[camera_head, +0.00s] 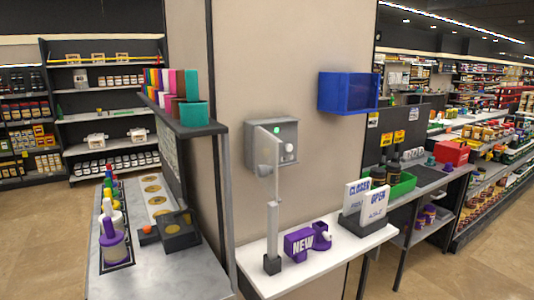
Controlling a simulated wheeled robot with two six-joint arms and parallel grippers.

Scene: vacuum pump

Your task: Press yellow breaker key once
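I cannot make out a yellow breaker key for certain in the head view. A grey wall box (258,144) is mounted on the beige pillar, with a small green light (276,130) and a pale round knob (289,147) on its face. Neither of my grippers shows in the head view.
The left counter (113,280) carries several bottles (112,245) and yellow discs.

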